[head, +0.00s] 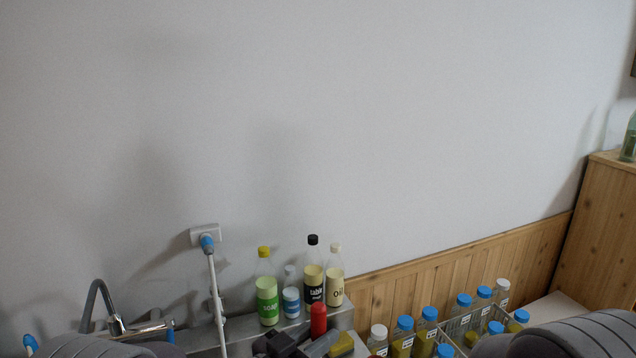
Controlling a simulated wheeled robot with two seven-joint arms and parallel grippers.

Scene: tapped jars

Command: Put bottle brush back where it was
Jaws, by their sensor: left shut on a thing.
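My left gripper (300,344) is at the bottom of the head view, in front of the ledge with the bottles. My right gripper is out of view.
Several bottles, among them a green-labelled soap bottle (267,302), stand on a grey ledge (347,318) behind the gripper. A tap (93,300) is at left. Blue-capped jars (427,325) stand at lower right, some in a divided rack. The wall above is clear.

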